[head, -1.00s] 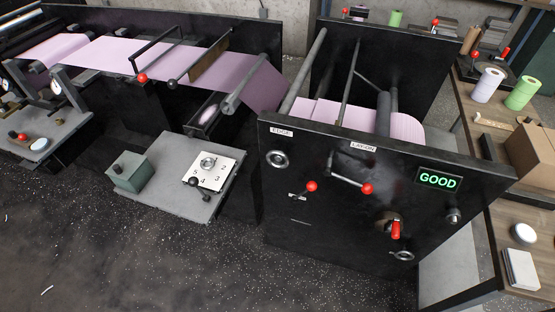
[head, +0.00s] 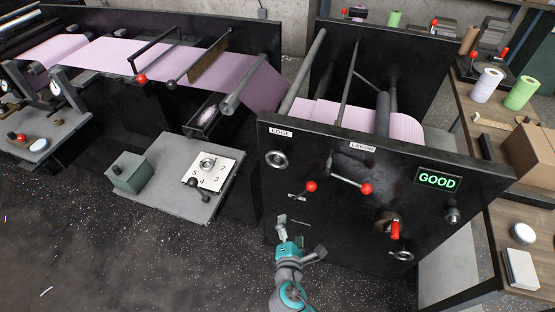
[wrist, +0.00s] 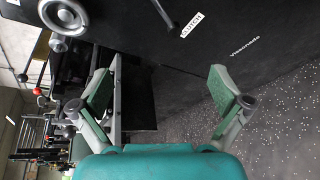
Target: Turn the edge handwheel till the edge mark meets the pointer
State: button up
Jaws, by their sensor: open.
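The edge handwheel (head: 276,159) is a small grey ring on the black front panel, just under the white EDGE label (head: 281,132). In the wrist view a grey handwheel (wrist: 64,17) shows at the top left, partly cut by the frame. The edge mark and pointer are too small to make out. My gripper (head: 298,238) is in front of the panel's lower left, below the handwheel and apart from it. In the wrist view my gripper (wrist: 165,88) has its two green-padded fingers spread wide with nothing between them.
A second red-knobbed crank (head: 366,189) is under the LAYON label, and a green GOOD display (head: 438,180) is at the right. A grey table (head: 165,190) stands to the left.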

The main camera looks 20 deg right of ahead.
aim_at(277, 162)
jog(key=w+a+r+n+t+h, duration=0.15)
jog(key=w+a+r+h, duration=0.3)
jog(key=w+r, duration=0.65)
jog(key=shift+n+g, duration=0.25)
jog(key=shift+n, duration=0.1)
jog(key=x, duration=1)
jog(key=shift+s+d, duration=0.1)
jog(key=shift+d, duration=0.15)
jog(key=c, duration=1)
jog(key=shift+c, duration=0.2)
